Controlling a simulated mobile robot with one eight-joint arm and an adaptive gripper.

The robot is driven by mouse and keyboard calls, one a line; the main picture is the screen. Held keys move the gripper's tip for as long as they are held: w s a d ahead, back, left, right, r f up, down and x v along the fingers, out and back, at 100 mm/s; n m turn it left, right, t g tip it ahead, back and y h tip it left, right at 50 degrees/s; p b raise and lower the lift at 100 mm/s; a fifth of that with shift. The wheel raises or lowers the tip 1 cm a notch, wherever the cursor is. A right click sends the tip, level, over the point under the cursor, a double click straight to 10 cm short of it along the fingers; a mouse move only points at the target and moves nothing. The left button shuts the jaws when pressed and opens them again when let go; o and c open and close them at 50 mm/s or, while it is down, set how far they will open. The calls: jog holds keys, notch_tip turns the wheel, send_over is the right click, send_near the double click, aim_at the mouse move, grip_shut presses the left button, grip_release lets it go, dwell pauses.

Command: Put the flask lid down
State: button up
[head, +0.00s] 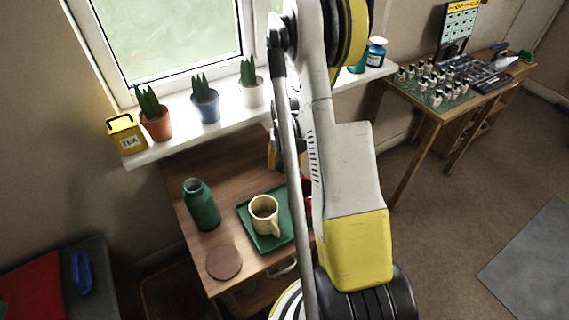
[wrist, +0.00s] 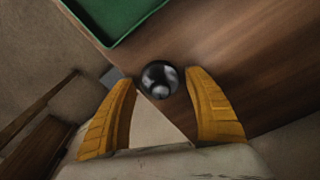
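In the wrist view, a round, glossy dark piece with pale reflections, which looks like the flask lid (wrist: 160,79), sits between the two yellow fingertips of my gripper (wrist: 160,76). The fingers appear closed on its sides, and wood lies behind it. In the head view a small orange-yellow part of my gripper (head: 272,153) shows beside my arm, which hides the rest and the lid. The green flask (head: 202,208) stands upright on the left of the wooden table (head: 185,165). A flat brown round disc (head: 224,263) lies in front of the flask.
A green tray (head: 248,236) holds a cream mug (head: 264,214); a red thing beside my arm is mostly hidden. A crowded worktable (head: 440,116) stands at the right.

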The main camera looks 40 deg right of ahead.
aim_at(284, 168)
notch_tip(284, 168, up, 13)
jog(key=p, duration=0.6)
jog(key=a+r+n+t, duration=0.2)
jog(key=a+r, duration=0.8)
jog(key=r, duration=0.1)
jog(key=s+a+r+n+t, duration=0.2)
jog(key=s+a+r, duration=0.3)
jog(key=a, duration=0.4)
jog(key=s+a+r+n+t, duration=0.2)
jog(key=s+a+r, duration=0.3)
jog(key=a, duration=0.5)
jog(key=shift+s+a+r+n+y, duration=0.15)
jog(key=shift+s+r+n+y, duration=0.2)
jog(key=shift+s+n, duration=0.55)
